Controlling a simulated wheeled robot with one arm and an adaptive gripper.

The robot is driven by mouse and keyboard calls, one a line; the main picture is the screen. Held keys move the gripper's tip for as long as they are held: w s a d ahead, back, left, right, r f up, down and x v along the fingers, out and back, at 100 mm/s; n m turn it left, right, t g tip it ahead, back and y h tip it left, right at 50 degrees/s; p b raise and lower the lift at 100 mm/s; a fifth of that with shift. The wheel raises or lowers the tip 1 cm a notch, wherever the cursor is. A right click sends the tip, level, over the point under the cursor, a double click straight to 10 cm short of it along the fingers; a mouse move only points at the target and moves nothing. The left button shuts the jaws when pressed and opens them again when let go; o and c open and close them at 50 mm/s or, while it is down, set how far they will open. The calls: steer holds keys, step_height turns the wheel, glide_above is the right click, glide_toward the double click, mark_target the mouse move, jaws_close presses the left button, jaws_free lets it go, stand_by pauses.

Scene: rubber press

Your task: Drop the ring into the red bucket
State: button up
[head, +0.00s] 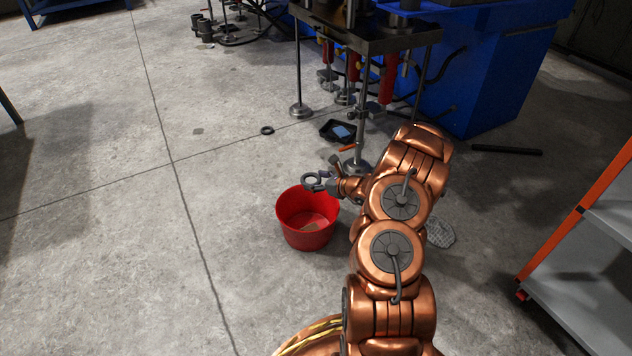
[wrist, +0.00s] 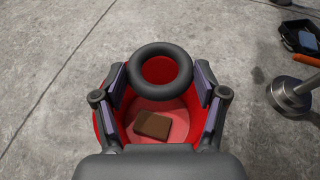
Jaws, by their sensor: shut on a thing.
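The dark grey ring (wrist: 161,92) is held between the two fingers of my gripper (wrist: 162,80) in the wrist view. My gripper is shut on it. In the head view the ring (head: 306,182) shows at the tip of my gripper (head: 318,182), above the red bucket (head: 290,226). The bucket stands upright on the floor, and its red wall (wrist: 106,128) shows below the ring in the wrist view. A brown block (wrist: 153,125) lies inside the bucket. The gripper's body hides the near part of the bucket in the wrist view.
Another dark ring (head: 267,130) lies on the floor. A black tray (head: 325,128) with a blue item and a press stand's round foot (wrist: 290,97) are close to the bucket. An orange-edged shelf (head: 570,215) is at right. Floor left of the bucket is clear.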

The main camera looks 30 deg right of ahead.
step_height(320, 180, down, 6)
steer(key=b, duration=0.2)
steer(key=shift+b, duration=0.4)
steer(key=o, duration=1)
steer(key=v, duration=1.2)
steer(key=shift+a+r, duration=0.1)
